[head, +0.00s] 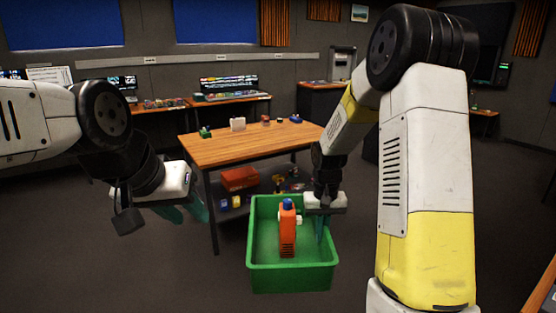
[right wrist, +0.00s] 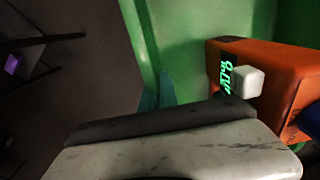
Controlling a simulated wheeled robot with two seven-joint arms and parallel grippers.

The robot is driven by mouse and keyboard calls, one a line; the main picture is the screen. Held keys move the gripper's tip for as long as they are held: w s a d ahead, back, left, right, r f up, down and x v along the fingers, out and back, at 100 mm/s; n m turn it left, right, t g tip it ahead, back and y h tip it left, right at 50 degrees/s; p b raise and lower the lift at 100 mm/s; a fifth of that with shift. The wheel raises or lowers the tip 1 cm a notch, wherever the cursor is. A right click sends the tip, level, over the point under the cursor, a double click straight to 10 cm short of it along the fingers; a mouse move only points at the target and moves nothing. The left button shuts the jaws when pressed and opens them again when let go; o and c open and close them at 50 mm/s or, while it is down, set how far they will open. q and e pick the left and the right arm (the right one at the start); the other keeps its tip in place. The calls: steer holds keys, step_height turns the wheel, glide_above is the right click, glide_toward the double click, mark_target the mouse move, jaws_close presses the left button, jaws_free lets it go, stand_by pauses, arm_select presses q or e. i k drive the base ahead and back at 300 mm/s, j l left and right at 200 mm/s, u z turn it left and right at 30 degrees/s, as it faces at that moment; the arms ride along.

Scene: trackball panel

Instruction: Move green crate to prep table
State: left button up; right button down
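The green crate (head: 290,278) is in front of me in the head view, upright and open-topped. An orange object with a blue top (head: 288,235) stands in it; its orange side and white knob also show in the right wrist view (right wrist: 262,75). My right gripper (head: 323,228) is at the crate's right wall, its teal fingers close together on the rim (right wrist: 155,95). My left gripper (head: 187,210) is left of the crate, apart from it and empty, its teal fingers spread. A wood-topped table (head: 250,147), seemingly the prep table, stands behind the crate. I cannot tell whether the crate touches the floor.
Several small items stand along the table's back and left edges; its front middle is clear. A red bin (head: 238,179) and other items sit on its lower shelf. A black table leg (head: 212,215) stands left of the crate. Desks with monitors (head: 229,84) line the wall.

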mark_target(293, 137)
steer(key=i+l+z, duration=0.35)
steer(key=i, duration=0.5)
steer(key=i+z, duration=0.35)
steer(key=i, duration=0.45)
steer(key=i+l+u, duration=0.15)
steer(key=i+u, duration=0.3)
steer(key=i, duration=0.15)
steer(key=i+l+u, duration=0.4)
steer(key=i, duration=0.15)
steer(key=i+l+u, duration=0.9)
steer(key=l, duration=0.35)
steer(key=i+l+u, duration=0.3)
steer(key=l+u, duration=0.15)
steer(key=l, duration=0.35)
